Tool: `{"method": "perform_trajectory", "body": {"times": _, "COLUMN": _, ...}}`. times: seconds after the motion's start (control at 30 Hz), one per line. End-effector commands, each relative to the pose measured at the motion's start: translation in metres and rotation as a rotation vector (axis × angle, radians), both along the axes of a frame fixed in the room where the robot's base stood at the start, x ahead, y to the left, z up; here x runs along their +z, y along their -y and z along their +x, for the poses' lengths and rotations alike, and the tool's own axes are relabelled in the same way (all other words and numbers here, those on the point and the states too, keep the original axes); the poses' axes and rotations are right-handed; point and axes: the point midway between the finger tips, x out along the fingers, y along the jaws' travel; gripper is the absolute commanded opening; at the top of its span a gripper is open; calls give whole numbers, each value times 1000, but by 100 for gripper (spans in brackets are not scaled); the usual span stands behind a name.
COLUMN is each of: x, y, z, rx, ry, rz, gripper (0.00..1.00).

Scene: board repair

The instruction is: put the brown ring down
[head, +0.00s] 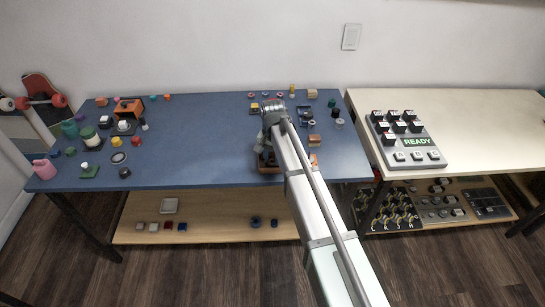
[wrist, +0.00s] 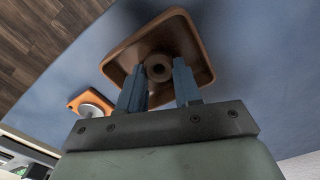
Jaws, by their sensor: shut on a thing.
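The brown ring (wrist: 158,68) shows in the wrist view, between the two blue fingertips of my gripper (wrist: 157,78). My gripper is shut on it. Behind the ring is a brown square tray (wrist: 190,38) with a raised rim, and the ring lies within its outline. I cannot tell whether the ring touches the tray floor. In the head view my arm's end is over the right part of the blue table (head: 200,130), where the tray (head: 268,169) shows partly near the front edge. The ring is hidden there.
An orange block with a pale round top (wrist: 90,104) sits beside the tray in the wrist view. Small parts stand along the table's back right, including a green piece (head: 332,102). The table's middle is clear. A button panel (head: 407,140) stands on the pale table.

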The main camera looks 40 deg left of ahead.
Motion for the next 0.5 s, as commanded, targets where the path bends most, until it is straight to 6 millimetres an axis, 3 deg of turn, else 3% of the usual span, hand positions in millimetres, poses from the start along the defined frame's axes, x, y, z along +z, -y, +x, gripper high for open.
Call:
{"method": "perform_trajectory", "body": {"times": 0.3, "x": -2, "y": 0, "z": 0, "rx": 0, "ry": 0, "rz": 0, "gripper": 5}}
{"method": "perform_trajectory", "body": {"times": 0.33, "x": -3, "y": 0, "z": 0, "rx": 0, "ry": 0, "rz": 0, "gripper": 34}}
{"method": "perform_trajectory", "body": {"times": 0.5, "x": -2, "y": 0, "z": 0, "rx": 0, "ry": 0, "rz": 0, "gripper": 51}}
